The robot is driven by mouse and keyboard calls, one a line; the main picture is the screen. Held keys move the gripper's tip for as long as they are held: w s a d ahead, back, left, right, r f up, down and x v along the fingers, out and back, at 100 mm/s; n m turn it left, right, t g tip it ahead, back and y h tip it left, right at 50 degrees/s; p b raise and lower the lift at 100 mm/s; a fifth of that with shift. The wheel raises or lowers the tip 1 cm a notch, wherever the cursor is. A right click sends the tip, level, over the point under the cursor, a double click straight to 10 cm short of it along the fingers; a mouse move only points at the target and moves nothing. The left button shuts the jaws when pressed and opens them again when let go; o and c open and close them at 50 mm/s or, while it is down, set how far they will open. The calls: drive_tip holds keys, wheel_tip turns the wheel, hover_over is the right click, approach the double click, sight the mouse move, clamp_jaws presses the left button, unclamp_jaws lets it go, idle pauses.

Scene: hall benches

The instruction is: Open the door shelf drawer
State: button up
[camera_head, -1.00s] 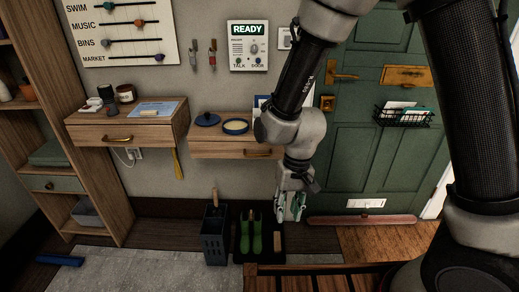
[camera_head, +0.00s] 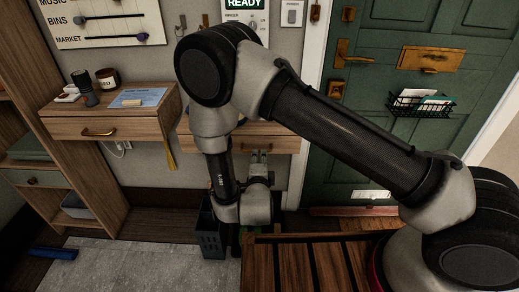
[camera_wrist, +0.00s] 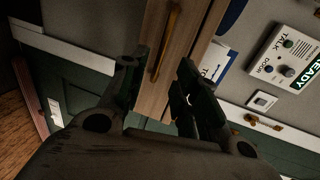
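The door shelf drawer (camera_head: 284,145) is the wooden drawer front of the wall shelf beside the green door. My arm hides much of it in the head view. In the wrist view, its wooden front (camera_wrist: 195,40) runs up the middle, with a brass bar handle (camera_wrist: 169,40). The drawer looks closed. My gripper (camera_wrist: 158,78) is open, with one dark finger on each side of the handle's near end. I cannot tell whether the fingers touch the handle. In the head view my gripper (camera_head: 260,158) is low in front of the drawer, small and partly hidden.
Another wooden drawer shelf (camera_head: 110,126) with a brass handle hangs to the left. A slatted bench (camera_head: 290,270) stands in front, below my arm. A dark crate (camera_head: 211,240) sits on the floor under the shelf. The green door (camera_head: 365,140) carries a wire basket (camera_head: 421,104).

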drive_tip(key=x, duration=0.7)
drive_tip(key=shift+w+f, duration=0.15)
drive_tip(key=shift+w, duration=0.05)
clamp_jaws()
